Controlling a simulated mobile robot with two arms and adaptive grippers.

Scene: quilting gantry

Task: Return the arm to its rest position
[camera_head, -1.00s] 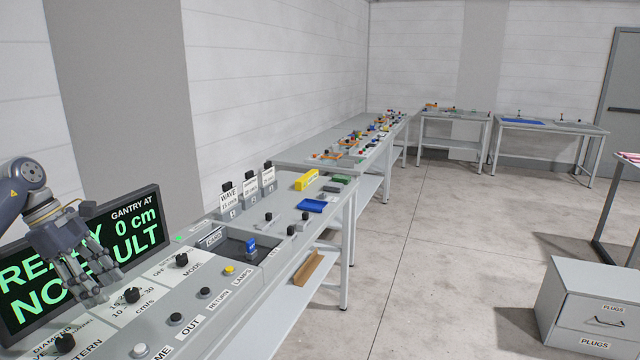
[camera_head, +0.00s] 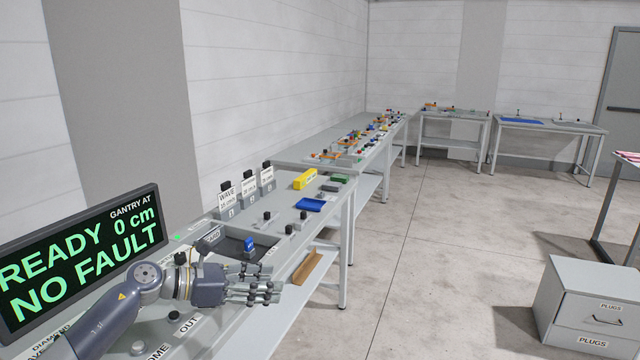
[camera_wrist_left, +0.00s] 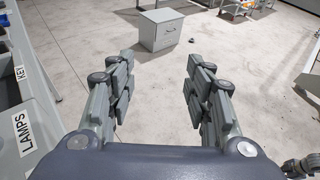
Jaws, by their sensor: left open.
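My left gripper (camera_head: 268,289) reaches in from the lower left in the head view, over the front part of the control panel (camera_head: 208,334). The screen (camera_head: 85,258) behind the arm reads "READY", "NO FAULT" and "GANTRY AT 0 cm". My right gripper does not show in the head view; part of a dark hand-like shape sits at the lower right corner of the left wrist view.
A blue-handled item (camera_head: 249,244) stands in a dark recess of the panel. Benches line the wall. A grey plugs cabinet (camera_head: 590,305) stands at right; the floor (camera_head: 430,260) between is clear.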

